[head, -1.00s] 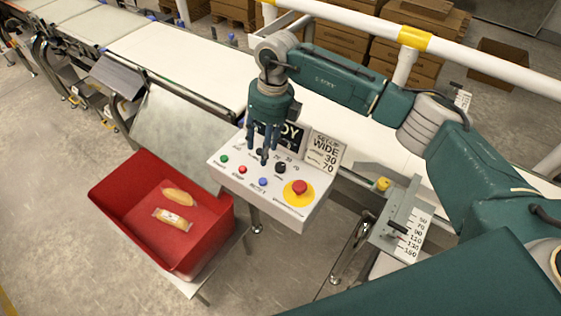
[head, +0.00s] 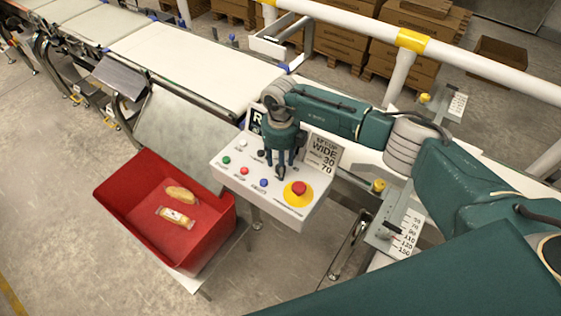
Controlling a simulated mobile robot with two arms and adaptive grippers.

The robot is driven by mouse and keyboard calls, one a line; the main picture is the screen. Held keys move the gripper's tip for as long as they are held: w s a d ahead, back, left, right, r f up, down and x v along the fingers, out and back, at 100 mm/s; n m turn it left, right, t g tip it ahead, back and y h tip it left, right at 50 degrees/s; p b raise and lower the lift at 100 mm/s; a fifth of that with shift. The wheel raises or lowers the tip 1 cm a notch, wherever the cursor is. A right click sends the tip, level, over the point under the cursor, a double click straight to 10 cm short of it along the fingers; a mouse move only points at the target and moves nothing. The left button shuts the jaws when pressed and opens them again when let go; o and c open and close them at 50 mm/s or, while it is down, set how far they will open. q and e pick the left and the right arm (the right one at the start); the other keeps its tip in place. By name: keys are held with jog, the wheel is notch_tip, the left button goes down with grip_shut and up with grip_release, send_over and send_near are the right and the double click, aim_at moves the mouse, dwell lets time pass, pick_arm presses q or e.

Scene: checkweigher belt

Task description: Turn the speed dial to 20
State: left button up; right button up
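The white control panel (head: 232,178) stands beside the belt. It carries a green button (head: 227,160), a red button (head: 244,171), a blue button (head: 264,182) and a red emergency stop (head: 299,188) on a yellow base. A small black knob (head: 261,153) shows left of my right gripper (head: 280,170). My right gripper points down over the panel's right-hand black dial, its fingers at or just above it. The fingers mostly hide the dial and its scale, so its setting, contact and the finger opening cannot be told. My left gripper is out of view.
A setup card (head: 323,152) reading WIDE, 30, 70 stands behind the panel, beside a partly hidden display (head: 256,121). A red bin (head: 205,248) with two wrapped items stands left. The white belt (head: 190,58) runs behind. A numbered scale plate (head: 405,238) is at right.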

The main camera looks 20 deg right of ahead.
jog(key=shift+c, duration=0.6)
grip_shut()
jog(key=shift+f+n+b, duration=0.2)
jog(key=shift+n+b, duration=0.4)
jog(key=shift+b, duration=0.3)
jog(key=n+b, duration=1.1)
jog(key=b, duration=0.2)
jog(key=n+b, duration=0.3)
jog(key=shift+r+n+b, duration=0.2)
jog(key=shift+n+b, duration=0.55)
jog(key=shift+n, duration=0.65)
jog(key=shift+o, duration=0.6)
grip_release()
